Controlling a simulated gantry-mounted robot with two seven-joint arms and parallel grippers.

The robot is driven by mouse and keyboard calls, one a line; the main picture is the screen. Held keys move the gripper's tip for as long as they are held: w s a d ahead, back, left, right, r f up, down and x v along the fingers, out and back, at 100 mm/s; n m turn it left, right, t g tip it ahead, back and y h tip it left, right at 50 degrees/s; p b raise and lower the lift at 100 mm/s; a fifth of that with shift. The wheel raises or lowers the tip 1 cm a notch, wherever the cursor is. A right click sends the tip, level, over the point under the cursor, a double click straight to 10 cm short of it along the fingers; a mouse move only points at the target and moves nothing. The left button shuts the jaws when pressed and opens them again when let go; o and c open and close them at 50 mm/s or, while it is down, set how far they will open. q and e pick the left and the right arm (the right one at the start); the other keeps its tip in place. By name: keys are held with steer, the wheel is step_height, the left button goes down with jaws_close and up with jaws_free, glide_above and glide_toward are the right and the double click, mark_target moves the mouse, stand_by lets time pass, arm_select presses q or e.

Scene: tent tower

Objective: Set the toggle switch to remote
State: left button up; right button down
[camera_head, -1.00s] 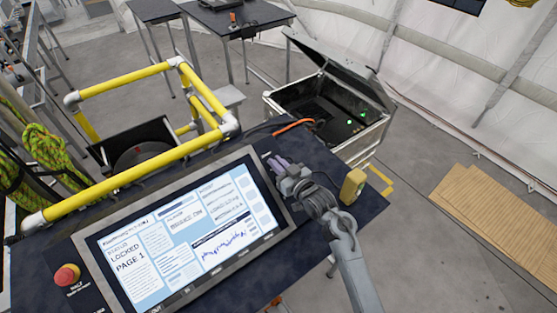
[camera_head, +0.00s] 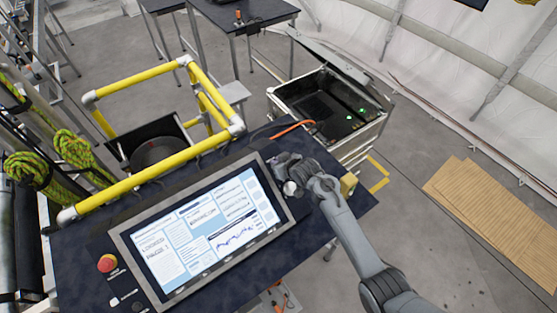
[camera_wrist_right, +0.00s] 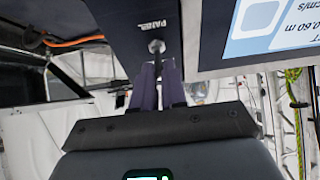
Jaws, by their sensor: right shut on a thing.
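The toggle switch (camera_wrist_right: 156,46) shows in the right wrist view as a small metal lever on a dark panel, beside a label that reads "PANEL". My right gripper (camera_wrist_right: 157,68) has its two purple fingers closed together around the lever's end. In the head view my right gripper (camera_head: 284,164) is at the right end of the console, just beyond the screen's upper right corner. The switch is hidden there behind the gripper and wrist. Which marked position the lever points to cannot be read. My left gripper is not in view.
The console screen (camera_head: 205,232) is lit, with a red stop button (camera_head: 106,263) to its left. Yellow rails (camera_head: 150,176) run behind the console. An open case (camera_head: 335,105) with green lights stands behind it.

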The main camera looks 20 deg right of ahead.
stand_by(0.4)
steer(key=c, duration=1.2)
jaws_free()
steer(key=shift+v, duration=5.4)
steer(key=shift+w, duration=0.1)
